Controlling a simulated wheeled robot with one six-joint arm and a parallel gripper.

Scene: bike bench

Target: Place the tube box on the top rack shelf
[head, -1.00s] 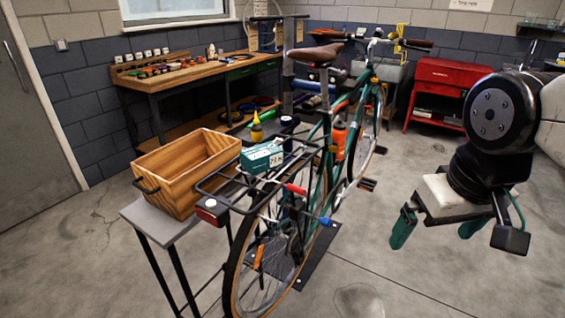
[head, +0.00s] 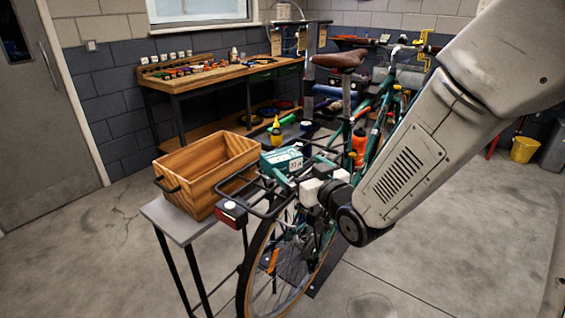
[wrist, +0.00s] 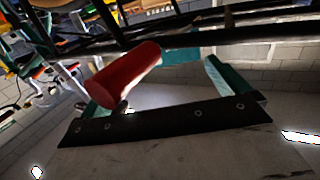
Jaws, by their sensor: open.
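The tube box (head: 282,159), teal with a white label, sits at the bike's black rear rack (head: 236,190), just right of the wooden crate. My gripper (head: 286,177) is open, with its teal fingers close in front of the box at the rack's right side. In the wrist view the two teal fingers stand apart around my gripper (wrist: 160,80). A red cylinder (wrist: 128,74) crosses in front of the left finger. A teal patch beyond it (wrist: 182,56) may be the box. Contact between fingers and box cannot be told.
The wooden crate (head: 208,172) stands on a small grey table (head: 178,222), close left of the rack. The bike's saddle (head: 340,60) rises behind the box. A workbench (head: 225,78) with tools runs along the back wall. The floor at the front right is clear.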

